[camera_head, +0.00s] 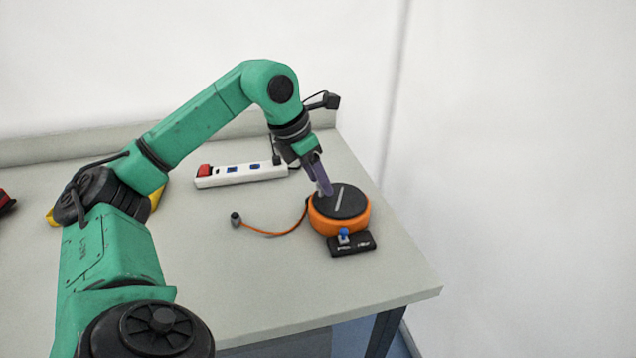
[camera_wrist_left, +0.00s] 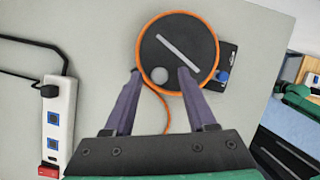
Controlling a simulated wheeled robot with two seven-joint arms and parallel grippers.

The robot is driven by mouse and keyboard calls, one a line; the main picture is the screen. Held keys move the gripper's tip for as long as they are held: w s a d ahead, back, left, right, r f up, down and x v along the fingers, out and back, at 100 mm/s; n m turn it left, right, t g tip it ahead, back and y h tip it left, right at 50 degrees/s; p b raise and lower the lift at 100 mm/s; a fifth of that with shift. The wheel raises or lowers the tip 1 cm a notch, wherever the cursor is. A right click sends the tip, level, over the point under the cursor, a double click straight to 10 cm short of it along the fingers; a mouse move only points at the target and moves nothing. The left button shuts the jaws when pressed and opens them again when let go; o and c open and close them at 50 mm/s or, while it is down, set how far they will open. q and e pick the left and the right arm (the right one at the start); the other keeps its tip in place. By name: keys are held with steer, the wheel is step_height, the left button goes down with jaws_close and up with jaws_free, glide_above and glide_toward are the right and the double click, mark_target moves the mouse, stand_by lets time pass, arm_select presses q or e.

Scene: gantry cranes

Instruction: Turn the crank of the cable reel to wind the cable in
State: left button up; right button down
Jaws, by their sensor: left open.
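The cable reel (camera_head: 350,216) is an orange drum with a black top, near the right end of the table. It also shows in the left wrist view (camera_wrist_left: 178,30). A pale bar (camera_wrist_left: 178,51) lies across its top, and a round grey crank knob (camera_wrist_left: 159,75) stands near the rim. The orange cable (camera_head: 272,234) runs from the reel to a dark plug (camera_head: 235,218) on the table. My left gripper (camera_head: 324,190) points down at the reel top. In the left wrist view its open fingers (camera_wrist_left: 159,73) are on either side of the knob, with gaps. My right gripper is out of view.
A white power strip (camera_head: 240,174) with a red switch lies behind and left of the reel. A black plate with a blue part (camera_head: 344,236) sits at the reel's front. The table (camera_head: 270,285) is clear in front, and its right edge is close.

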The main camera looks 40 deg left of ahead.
arm_select(q)
steer(key=shift+f, duration=0.15)
jaws_close()
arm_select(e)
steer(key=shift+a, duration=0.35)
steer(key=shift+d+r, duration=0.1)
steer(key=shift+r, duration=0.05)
